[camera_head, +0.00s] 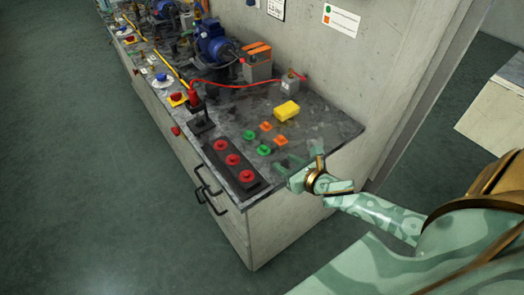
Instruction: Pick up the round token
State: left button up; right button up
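Two green round tokens lie on the grey worktop (322,119): one farther back (249,134) and one nearer (264,150). Two orange square tokens lie just right of them, one farther back (266,126) and one nearer (281,140). My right gripper (282,162) reaches in from the right over the worktop's near end. Its pale green fingers look spread apart, with nothing seen between them. It is close to the nearer green token, on its near right side; I cannot tell whether they touch. My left gripper is not in view.
A dark panel with several red buttons (233,160) sits at the front edge. A yellow block (287,111), a grey box with a red cable (290,84) and a blue pump (214,45) stand farther back. The concrete wall (375,70) bounds the worktop.

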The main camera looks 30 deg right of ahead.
jog(key=b, duration=0.1)
send_near(265, 148)
jog(key=w+f, duration=0.2)
jog(key=w, duration=0.1)
jog(key=shift+w+a+f, duration=0.1)
jog(key=shift+w+a, duration=0.05)
jog(key=shift+a, duration=0.25)
jog(key=x, duration=0.1)
jog(key=b+x, duration=0.1)
jog(key=x, duration=0.1)
jog(key=b+x, duration=0.1)
jog(key=x, duration=0.1)
jog(key=shift+w+d+r, duration=0.2)
jog(key=shift+w, duration=0.15)
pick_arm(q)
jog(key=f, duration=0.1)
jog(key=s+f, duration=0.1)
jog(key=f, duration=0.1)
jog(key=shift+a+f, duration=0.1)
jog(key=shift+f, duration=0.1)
pick_arm(e)
jog(key=shift+r, duration=0.1)
jog(key=shift+s, duration=0.1)
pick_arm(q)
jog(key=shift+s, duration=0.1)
pick_arm(e)
grip_shut()
